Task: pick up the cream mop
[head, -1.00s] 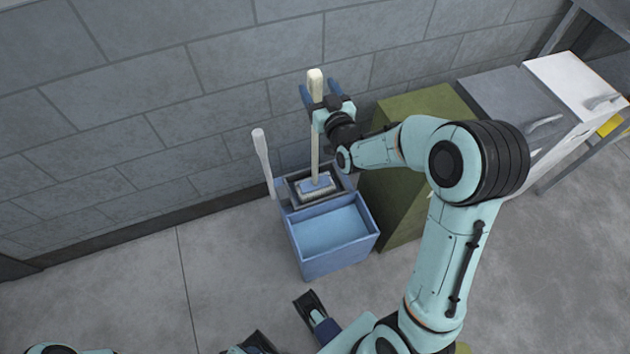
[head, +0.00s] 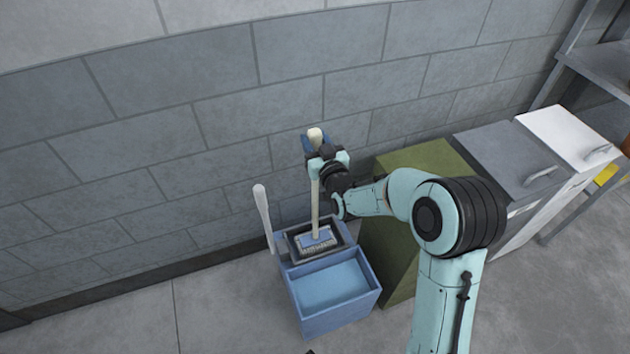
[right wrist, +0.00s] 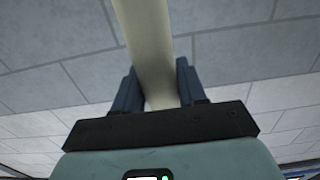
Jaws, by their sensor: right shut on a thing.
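The cream mop (head: 316,190) stands nearly upright, its head (head: 316,239) in the wringer part of the blue bucket (head: 333,292). My right gripper (head: 314,144) is shut on the handle close to its top end. In the right wrist view the cream handle (right wrist: 150,45) runs between the two dark blue fingers of the same gripper (right wrist: 153,92). Whether the mop head touches the wringer cannot be told. My left gripper is not in view.
The bucket's pale handle (head: 264,217) rises at its left side. A green cabinet (head: 425,157) stands right of the bucket, then a grey cabinet (head: 505,150) and a white one (head: 565,135). The tiled wall is close behind. Floor at left is clear.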

